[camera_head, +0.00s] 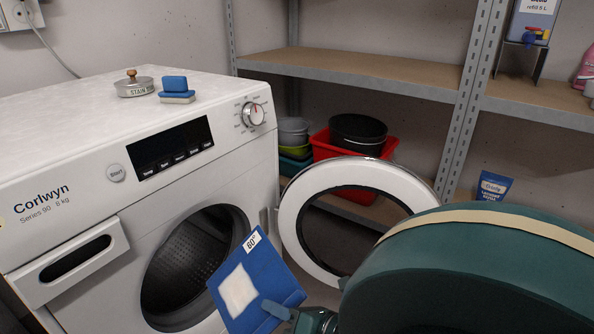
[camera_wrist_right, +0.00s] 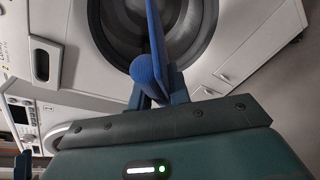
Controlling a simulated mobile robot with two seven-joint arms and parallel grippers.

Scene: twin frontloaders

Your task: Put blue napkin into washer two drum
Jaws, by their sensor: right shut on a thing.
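The blue napkin (camera_head: 283,285) has a white square patch and a "60°" tag. It hangs tilted in front of the open drum (camera_head: 190,262) of a white Corlwyn washer (camera_head: 60,170). My right gripper (camera_head: 284,312) is shut on its lower right edge. In the wrist view the napkin (camera_wrist_right: 155,38) shows nearly edge-on between the fingers (camera_wrist_right: 165,85), with the drum opening (camera_wrist_right: 185,25) behind it. The washer's round door (camera_head: 293,222) stands open to the right.
My dark green right arm covers the lower right of the head view. Metal shelves (camera_head: 360,72) with a red crate (camera_head: 322,148) stand behind. The detergent drawer (camera_head: 75,262) juts slightly.

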